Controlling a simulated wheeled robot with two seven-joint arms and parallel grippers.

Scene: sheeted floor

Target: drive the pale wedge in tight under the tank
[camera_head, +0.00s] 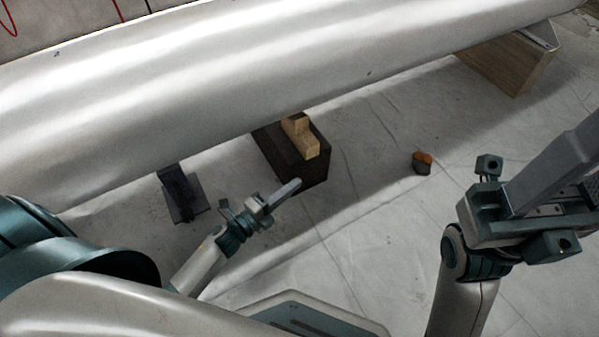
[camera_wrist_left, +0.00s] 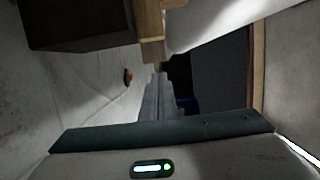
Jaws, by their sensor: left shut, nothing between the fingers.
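The silver tank (camera_head: 250,70) lies across the top of the head view. The pale wedge (camera_head: 307,146) rests on a dark block (camera_head: 285,160), its upper end close to the tank's underside; whether it touches is unclear. My left gripper (camera_head: 297,184) is shut and empty, just in front of the dark block. In the left wrist view its fingers (camera_wrist_left: 158,85) point at the near end of the pale wedge (camera_wrist_left: 150,25); contact cannot be told. My right gripper (camera_head: 560,165) is raised at the right, away from the wedge; its finger gap is not clear.
A wooden block (camera_head: 505,65) stands under the tank's right end. A small orange and dark object (camera_head: 422,162) lies on the sheeted floor right of the dark block. Another dark object (camera_head: 180,195) sits at the left. Floor between the dark block and my right gripper is mostly clear.

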